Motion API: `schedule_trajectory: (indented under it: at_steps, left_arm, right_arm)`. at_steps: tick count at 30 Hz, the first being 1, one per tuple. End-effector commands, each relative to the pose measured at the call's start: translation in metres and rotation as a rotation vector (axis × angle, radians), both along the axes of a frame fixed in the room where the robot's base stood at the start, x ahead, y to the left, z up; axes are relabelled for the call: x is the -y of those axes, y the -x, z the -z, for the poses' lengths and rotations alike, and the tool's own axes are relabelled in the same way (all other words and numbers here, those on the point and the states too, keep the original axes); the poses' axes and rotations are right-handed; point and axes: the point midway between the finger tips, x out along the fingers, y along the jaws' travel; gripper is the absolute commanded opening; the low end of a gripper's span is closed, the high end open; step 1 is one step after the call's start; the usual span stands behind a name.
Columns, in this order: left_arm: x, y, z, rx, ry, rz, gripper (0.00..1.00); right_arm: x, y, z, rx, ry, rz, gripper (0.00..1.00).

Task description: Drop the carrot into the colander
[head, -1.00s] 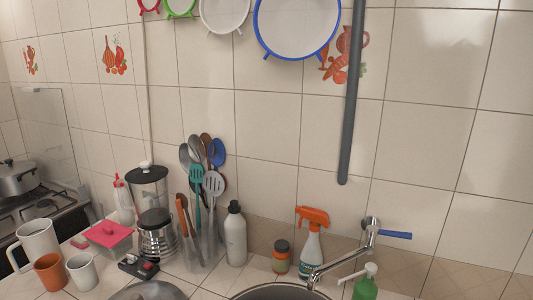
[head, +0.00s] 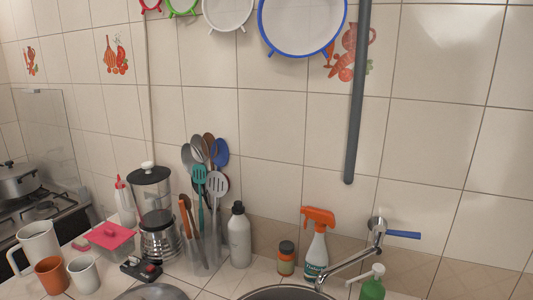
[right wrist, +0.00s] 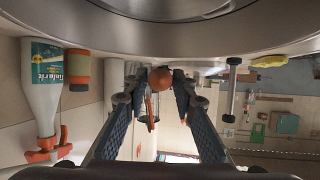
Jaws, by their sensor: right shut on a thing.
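In the right wrist view, which is upside down, my right gripper (right wrist: 157,90) has its two blue-black fingers on either side of a round orange-brown end, which looks like the carrot (right wrist: 160,79) seen end-on. The gripper is shut on it. The rest of the carrot is hidden. A wide grey metal rim (right wrist: 160,32) fills the top of this view close by; I cannot tell if it is the sink or a colander. Strainers hang on the wall, a large one with a blue rim (head: 302,22). Neither gripper shows in the head view.
A spray bottle (head: 317,245), a small jar (head: 286,260), a tap (head: 350,262) and a green soap bottle (head: 372,285) stand around the sink (head: 285,292). A white bottle (head: 239,236), utensils, a blender (head: 155,210) and mugs crowd the counter left of it.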

Motion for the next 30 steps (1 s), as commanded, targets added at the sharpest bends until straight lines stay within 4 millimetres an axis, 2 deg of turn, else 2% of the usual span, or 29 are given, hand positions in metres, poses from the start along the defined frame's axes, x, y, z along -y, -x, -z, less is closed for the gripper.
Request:
schedule_trajectory:
  at_steps: [1, 6, 16, 17, 21, 22, 30]
  left_arm:
    - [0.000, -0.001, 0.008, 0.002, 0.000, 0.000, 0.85]
    - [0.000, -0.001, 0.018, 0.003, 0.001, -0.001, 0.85]
    - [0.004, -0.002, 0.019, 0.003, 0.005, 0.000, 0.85]
    - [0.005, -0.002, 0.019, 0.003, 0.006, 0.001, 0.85]
    - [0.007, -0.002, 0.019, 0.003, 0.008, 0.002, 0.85]
    - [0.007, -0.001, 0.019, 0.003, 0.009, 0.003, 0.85]
    - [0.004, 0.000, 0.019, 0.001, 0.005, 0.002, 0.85]
  right_arm:
    - [0.000, 0.000, 0.011, 0.000, -0.001, 0.000, 0.00]
    - [0.000, 0.000, 0.026, 0.001, -0.001, 0.000, 0.00]
    - [0.000, 0.000, 0.029, 0.002, 0.000, 0.001, 0.00]
    - [0.000, 0.000, 0.029, 0.002, 0.000, 0.001, 0.27]
    - [0.000, 0.000, 0.029, 0.002, 0.000, 0.001, 0.42]
    - [0.000, 0.000, 0.029, 0.002, 0.000, 0.001, 0.45]
    - [0.001, 0.000, 0.030, 0.001, 0.002, 0.001, 0.45]
